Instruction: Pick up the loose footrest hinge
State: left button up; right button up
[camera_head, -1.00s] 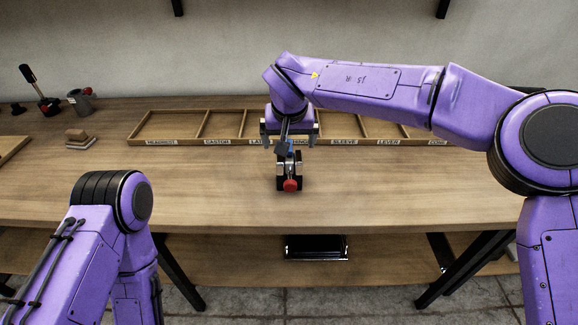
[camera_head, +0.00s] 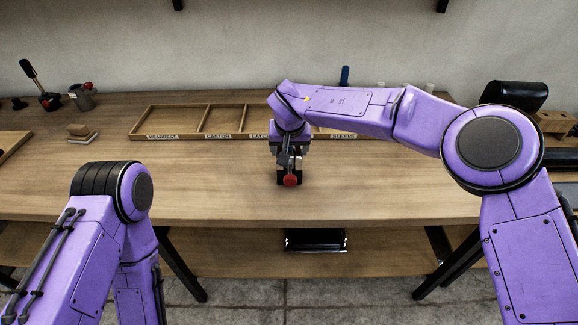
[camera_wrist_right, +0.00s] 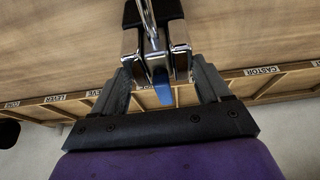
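The footrest hinge (camera_head: 290,178) stands on the workbench below my right gripper. It has a black body and a red ball at its near end. The right wrist view shows its chrome plates (camera_wrist_right: 180,55), a black part and a blue tab (camera_wrist_right: 162,88). My right gripper (camera_head: 290,150) points down over it. In the right wrist view the fingers of the right gripper (camera_wrist_right: 162,68) are spread, one on each side of the chrome plates. The gap at the fingertips is very small, and contact is unclear. My left gripper is out of view; only its arm shows.
A labelled wooden sorting tray (camera_head: 150,136) lies behind the hinge, partly hidden by my right arm. A small block stack (camera_head: 80,133), a grey cup (camera_head: 82,97) and a black-handled tool (camera_head: 38,84) are at left. The front bench surface (camera_head: 220,200) is clear.

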aim_at(289, 165)
grip_shut()
jog(key=shift+r, duration=0.15)
jog(key=shift+w+r, duration=0.1)
jog(key=shift+r, duration=0.1)
notch_tip(289, 165, up, 3)
jog(key=shift+f, duration=0.15)
jog(key=s+r+b, duration=0.3)
jog(key=s+r, duration=0.6)
jog(key=s, duration=0.5)
jog(key=shift+r, duration=0.35)
